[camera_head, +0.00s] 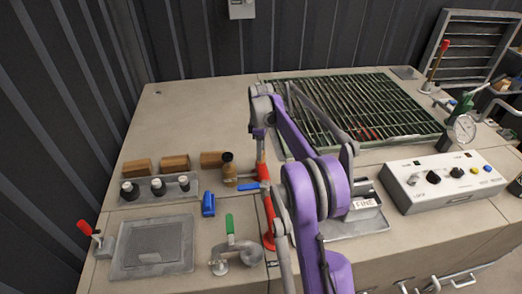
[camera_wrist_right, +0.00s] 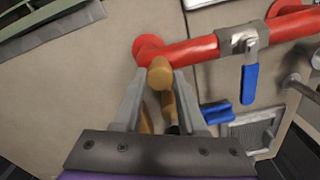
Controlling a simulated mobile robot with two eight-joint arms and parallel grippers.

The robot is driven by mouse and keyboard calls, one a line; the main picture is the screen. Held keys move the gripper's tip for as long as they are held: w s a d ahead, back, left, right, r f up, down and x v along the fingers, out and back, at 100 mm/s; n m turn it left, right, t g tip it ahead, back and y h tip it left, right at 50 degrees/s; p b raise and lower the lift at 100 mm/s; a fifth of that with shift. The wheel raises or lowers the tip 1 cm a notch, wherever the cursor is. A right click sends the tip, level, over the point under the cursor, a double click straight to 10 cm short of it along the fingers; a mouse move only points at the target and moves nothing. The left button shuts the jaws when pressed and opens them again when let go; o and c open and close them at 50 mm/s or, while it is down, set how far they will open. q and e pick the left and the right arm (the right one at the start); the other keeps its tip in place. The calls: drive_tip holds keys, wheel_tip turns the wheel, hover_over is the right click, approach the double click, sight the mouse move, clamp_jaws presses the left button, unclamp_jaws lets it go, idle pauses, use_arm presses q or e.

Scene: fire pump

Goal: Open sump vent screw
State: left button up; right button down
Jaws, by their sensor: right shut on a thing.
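In the head view my right gripper (camera_head: 261,150) points down at the far end of the red pipe (camera_head: 268,220). There the knob and the finger contact are too small or hidden to tell. My left gripper is in neither view.
A brown-brass fitting (camera_head: 229,172) stands left of the pipe, near wooden blocks (camera_head: 175,162) and black-knobbed valves (camera_head: 157,187). A blue lever (camera_wrist_right: 249,85) hangs from the pipe. The grating (camera_head: 350,105) and white control box (camera_head: 445,180) are to the right. The back-left tabletop is clear.

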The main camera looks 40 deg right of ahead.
drive_tip(key=shift+n, duration=0.5)
drive_tip(key=shift+c, duration=2.4)
unclamp_jaws()
drive_tip(key=shift+r, duration=0.15)
wheel_tip(320, 180, up, 11)
drive_tip(key=shift+f+p, duration=0.2)
drive_tip(key=shift+p, duration=0.2)
drive_tip(key=shift+f, duration=0.1)
